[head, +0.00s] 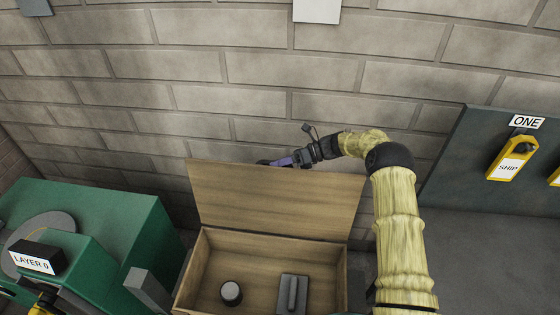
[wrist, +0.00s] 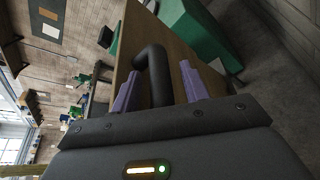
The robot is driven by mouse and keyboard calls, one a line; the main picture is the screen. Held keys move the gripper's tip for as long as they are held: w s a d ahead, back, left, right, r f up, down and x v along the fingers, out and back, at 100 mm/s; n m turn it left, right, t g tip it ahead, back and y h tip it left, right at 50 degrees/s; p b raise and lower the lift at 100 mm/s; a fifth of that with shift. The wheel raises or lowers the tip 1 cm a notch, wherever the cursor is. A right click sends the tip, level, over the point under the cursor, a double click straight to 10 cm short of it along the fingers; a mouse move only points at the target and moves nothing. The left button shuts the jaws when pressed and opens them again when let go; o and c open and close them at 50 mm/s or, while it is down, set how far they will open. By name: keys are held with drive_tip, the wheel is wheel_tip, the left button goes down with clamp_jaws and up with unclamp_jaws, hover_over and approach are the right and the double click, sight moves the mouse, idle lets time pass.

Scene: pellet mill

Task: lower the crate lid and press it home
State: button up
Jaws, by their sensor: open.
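The wooden crate (head: 200,270) stands at the bottom middle of the head view. Its lid (head: 275,203) is raised, standing up from the crate's back edge. My gripper (head: 275,162) is at the lid's top edge, its fingertips partly hidden behind the lid. In the wrist view the open purple fingers (wrist: 160,88) are on either side of a dark bar handle (wrist: 156,72) on the lid's wooden face (wrist: 130,40). I cannot tell whether either finger touches the handle.
Inside the crate are a dark round piece (head: 231,293) and a grey block with a bar (head: 292,293). A green machine (head: 120,225) stands at left, a grey post (head: 147,290) beside the crate. A dark panel with a yellow SHIP holder (head: 511,158) is at right; a block wall is behind.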

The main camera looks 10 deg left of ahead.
clamp_jaws()
idle(0.3)
drive_tip(key=shift+d, duration=0.1)
